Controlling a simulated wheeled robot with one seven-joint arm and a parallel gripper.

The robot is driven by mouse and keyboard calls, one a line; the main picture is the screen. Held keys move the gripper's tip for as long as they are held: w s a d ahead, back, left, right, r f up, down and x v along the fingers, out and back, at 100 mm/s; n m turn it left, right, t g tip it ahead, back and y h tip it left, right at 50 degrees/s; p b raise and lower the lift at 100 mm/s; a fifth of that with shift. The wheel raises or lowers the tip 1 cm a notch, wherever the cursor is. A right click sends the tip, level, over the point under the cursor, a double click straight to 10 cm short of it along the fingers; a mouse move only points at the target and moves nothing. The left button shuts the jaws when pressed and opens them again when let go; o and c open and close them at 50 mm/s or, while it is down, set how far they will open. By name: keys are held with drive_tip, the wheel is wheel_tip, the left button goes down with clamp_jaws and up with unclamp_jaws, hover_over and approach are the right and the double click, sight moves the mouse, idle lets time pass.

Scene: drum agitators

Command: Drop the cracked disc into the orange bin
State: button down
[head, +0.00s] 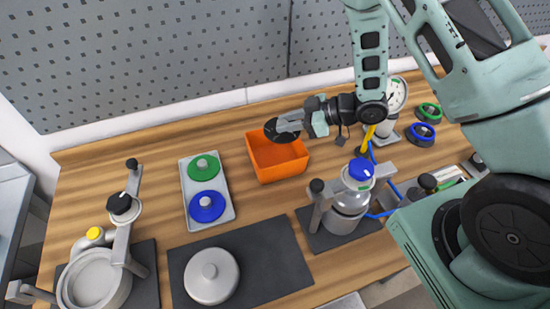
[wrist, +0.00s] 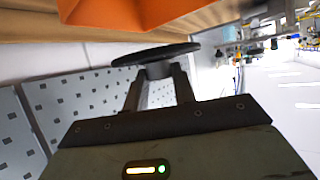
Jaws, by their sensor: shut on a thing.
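My gripper (head: 292,123) is shut on a dark disc (head: 277,131) and holds it over the orange bin (head: 281,176). In the wrist view the disc (wrist: 158,55) is seen nearly edge-on, its hub between my gripper's fingers (wrist: 158,80). No crack can be made out on the disc at this angle. The orange bin also shows at the top of the wrist view (wrist: 130,10). In the head view the disc overlaps the bin's back rim and opening; its exact height above the bin is hard to tell. What shows of the bin's inside looks empty.
A grey tray (head: 228,212) left of the bin holds a green disc (head: 203,166) and a blue disc (head: 207,206). A blue-capped metal vessel (head: 349,199) stands in front right.

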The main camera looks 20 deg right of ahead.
sight(288, 136)
drive_tip(key=shift+f+b, duration=2)
drive_tip(key=shift+f, duration=0.7)
drive_tip(key=c, duration=1.1)
unclamp_jaws()
drive_tip(key=shift+o, duration=0.2)
drive_tip(key=shift+r+b, duration=0.9)
drive_tip(key=shift+r, duration=4.15)
